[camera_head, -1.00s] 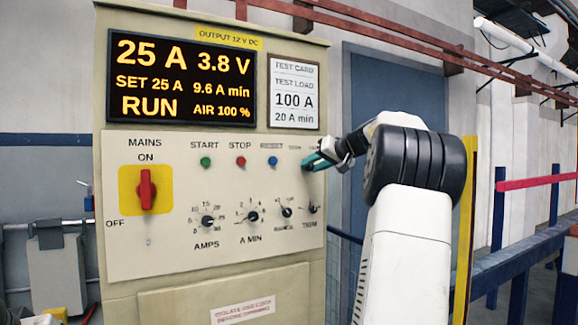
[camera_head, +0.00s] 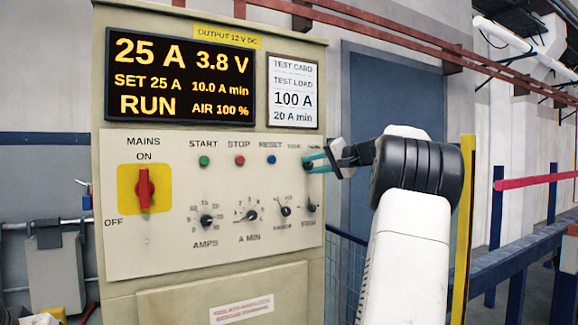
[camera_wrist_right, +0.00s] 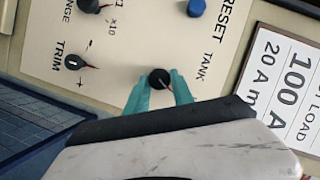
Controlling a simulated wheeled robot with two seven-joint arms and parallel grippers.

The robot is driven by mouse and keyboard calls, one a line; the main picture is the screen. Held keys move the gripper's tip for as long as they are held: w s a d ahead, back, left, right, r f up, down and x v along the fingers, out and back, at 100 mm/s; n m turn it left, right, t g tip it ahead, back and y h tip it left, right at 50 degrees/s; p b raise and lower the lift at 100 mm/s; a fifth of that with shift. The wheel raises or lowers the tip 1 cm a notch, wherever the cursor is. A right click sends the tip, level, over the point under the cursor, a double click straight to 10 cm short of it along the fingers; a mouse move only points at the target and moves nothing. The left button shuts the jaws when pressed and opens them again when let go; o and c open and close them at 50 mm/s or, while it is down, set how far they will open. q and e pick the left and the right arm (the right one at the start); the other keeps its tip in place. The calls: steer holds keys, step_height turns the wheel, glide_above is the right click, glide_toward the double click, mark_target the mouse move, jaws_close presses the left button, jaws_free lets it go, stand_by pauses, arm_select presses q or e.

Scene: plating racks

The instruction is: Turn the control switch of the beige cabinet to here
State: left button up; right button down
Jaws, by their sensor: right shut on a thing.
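The beige cabinet (camera_head: 115,260) fills the left and middle of the head view. Its upper right panel carries a black control switch (camera_wrist_right: 159,79) with a pale pointer line, below the word TANK in the wrist view's turned lettering. My right gripper (camera_wrist_right: 160,90) has its teal fingertips on either side of this switch and is shut on it. In the head view the right gripper (camera_head: 315,163) reaches the panel's right edge and mostly hides the switch. My left gripper is not in view.
The panel also holds a red mains switch (camera_head: 145,189), green start button (camera_head: 204,161), red stop button (camera_head: 239,161), blue reset button (camera_head: 271,160) and a lower row of knobs. The display (camera_head: 180,77) reads RUN, 25 A, 10.0 A min. A yellow post (camera_head: 463,230) stands right of my arm.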

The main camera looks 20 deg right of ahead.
stand_by(0.3)
steer(key=c, duration=1.1)
jaws_free()
steer(key=shift+d, duration=0.1)
steer(key=v, duration=0.7)
steer(key=shift+s+d, duration=0.15)
steer(key=shift+s, duration=0.2)
